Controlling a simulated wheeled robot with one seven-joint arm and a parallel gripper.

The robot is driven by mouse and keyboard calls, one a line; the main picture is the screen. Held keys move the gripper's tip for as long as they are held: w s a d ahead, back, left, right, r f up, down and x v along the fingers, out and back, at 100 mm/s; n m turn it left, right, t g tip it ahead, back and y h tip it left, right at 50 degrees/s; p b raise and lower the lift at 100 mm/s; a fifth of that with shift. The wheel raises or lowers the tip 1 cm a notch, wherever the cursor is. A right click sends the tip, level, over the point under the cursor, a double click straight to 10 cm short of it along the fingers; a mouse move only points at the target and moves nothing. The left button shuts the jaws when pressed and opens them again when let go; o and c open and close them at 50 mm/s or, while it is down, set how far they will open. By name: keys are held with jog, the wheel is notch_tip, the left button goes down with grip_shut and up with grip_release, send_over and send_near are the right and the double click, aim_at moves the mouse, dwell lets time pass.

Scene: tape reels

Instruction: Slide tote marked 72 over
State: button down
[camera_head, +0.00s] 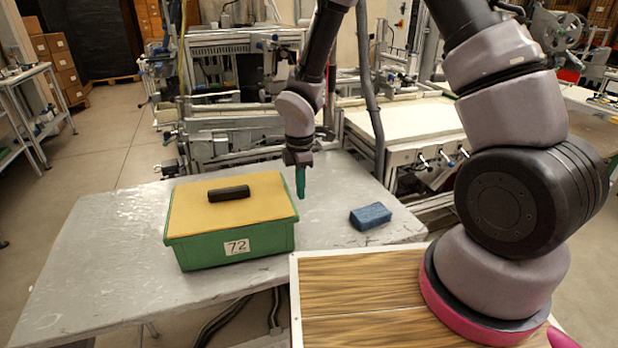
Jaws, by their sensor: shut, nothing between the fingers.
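The tote marked 72 (232,255) is a green box with a tan top and a white label on its front wall. It stands upright on the left part of the grey table (110,280). A black block-like piece (229,193) lies on its tan top; I cannot tell if it is a handle or a loose thing. My gripper (301,195) points down, with teal fingers shut and empty. In the picture it is just right of the tote's back right corner. It looks apart from the tote, but the exact gap is hard to tell.
A blue sponge-like block (370,215) lies on the table right of my gripper. Bare table surface lies left of the tote and between tote and block. A machine frame (230,140) stands close behind the table. A wood-topped surface (360,290) is in front at right.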

aim_at(190, 208)
jog(key=shift+s+a, duration=0.15)
jog(key=shift+a, duration=0.6)
jog(key=shift+a, duration=0.1)
jog(key=s+a, duration=0.2)
jog(key=a, duration=0.6)
jog(key=s+a, duration=0.2)
jog(key=a, duration=0.6)
jog(key=s+a, duration=0.3)
jog(key=a, duration=0.6)
jog(key=shift+s, duration=0.1)
